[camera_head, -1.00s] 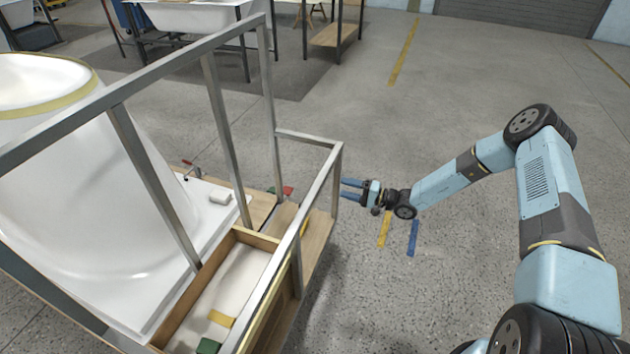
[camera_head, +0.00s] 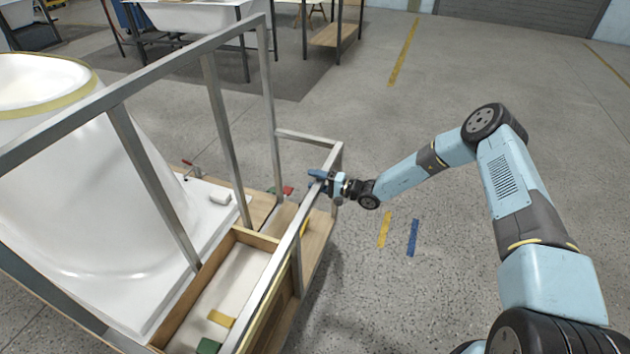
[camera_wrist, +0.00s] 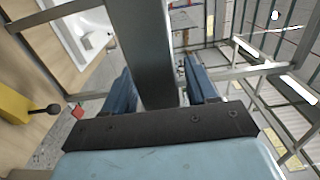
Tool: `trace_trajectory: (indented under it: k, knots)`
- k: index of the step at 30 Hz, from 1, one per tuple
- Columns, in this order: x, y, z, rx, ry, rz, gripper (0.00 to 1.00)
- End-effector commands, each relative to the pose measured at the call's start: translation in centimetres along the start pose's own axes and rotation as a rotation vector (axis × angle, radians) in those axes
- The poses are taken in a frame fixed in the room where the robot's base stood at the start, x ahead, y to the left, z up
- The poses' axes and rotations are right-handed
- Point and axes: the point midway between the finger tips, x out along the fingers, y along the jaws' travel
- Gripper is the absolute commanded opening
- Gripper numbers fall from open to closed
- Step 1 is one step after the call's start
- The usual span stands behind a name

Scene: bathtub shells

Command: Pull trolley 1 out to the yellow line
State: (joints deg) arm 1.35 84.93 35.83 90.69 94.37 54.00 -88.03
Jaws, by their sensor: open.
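The trolley (camera_head: 228,140) is a grey metal frame with wooden shelves at the left of the head view, carrying a white bathtub shell (camera_head: 95,215). No number shows on it. My gripper (camera_head: 318,178) is at the trolley's right end rail. In the wrist view a grey frame bar (camera_wrist: 147,50) stands between my open blue fingers (camera_wrist: 160,92), with a gap at the right finger. Yellow tape (camera_head: 384,230) and blue tape (camera_head: 413,238) lie on the floor right of the trolley; a longer yellow line (camera_head: 404,52) runs farther back.
A wooden tray (camera_head: 165,326) on the trolley holds small yellow and green pieces. A red-handled clamp (camera_head: 188,165) sits by the shell. Benches with a white tub (camera_head: 190,14) stand behind. The floor to the right is clear.

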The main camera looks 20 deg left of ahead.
Motion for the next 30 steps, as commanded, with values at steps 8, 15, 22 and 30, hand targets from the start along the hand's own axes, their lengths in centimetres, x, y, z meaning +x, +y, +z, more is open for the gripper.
trace_trajectory:
  k: [8,15,22,30]
  knots:
    - [-0.03,0.00,0.00,0.000,0.000,0.000,0.49]
    - [-0.05,0.03,0.00,0.000,0.000,0.000,0.26]
    - [-0.08,0.10,0.01,0.000,0.000,0.002,0.04]
    - [0.22,0.17,0.04,0.001,0.000,0.003,0.00]
